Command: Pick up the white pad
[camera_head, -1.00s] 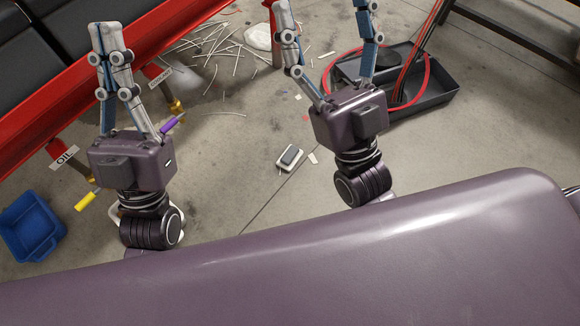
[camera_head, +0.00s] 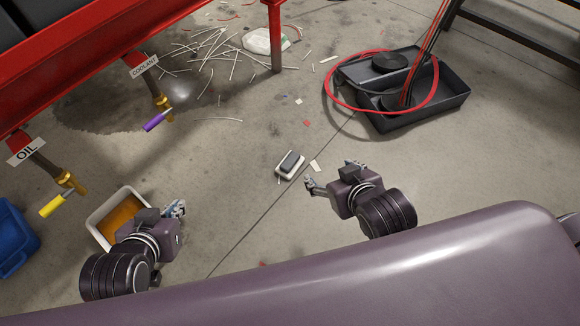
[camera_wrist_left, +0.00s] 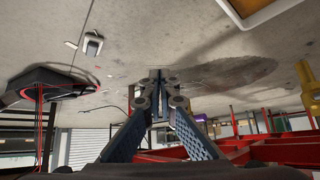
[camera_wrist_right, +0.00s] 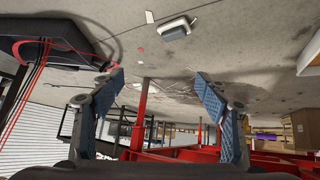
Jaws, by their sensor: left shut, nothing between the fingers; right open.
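Two pale things lie on the floor, and I cannot tell for certain which is the white pad. A flat, rumpled white piece (camera_head: 265,40) lies at the back by the red post. A small white holder with a dark grey block (camera_head: 290,163) lies mid-floor; it also shows in the left wrist view (camera_wrist_left: 90,45) and the right wrist view (camera_wrist_right: 174,30). My right gripper (camera_head: 329,174) is open and empty, low and just right of the small holder, apart from it. My left gripper (camera_head: 175,208) is shut and empty, lower left; its closed fingers show in the left wrist view (camera_wrist_left: 158,76).
A white-rimmed tray of amber liquid (camera_head: 93,219) is beside my left gripper. A blue bin (camera_head: 20,240), red frame (camera_head: 110,55) and yellow and purple valve handles (camera_head: 157,120) are left. A black tray (camera_head: 425,115) with red hose is right. Thin sticks litter the back.

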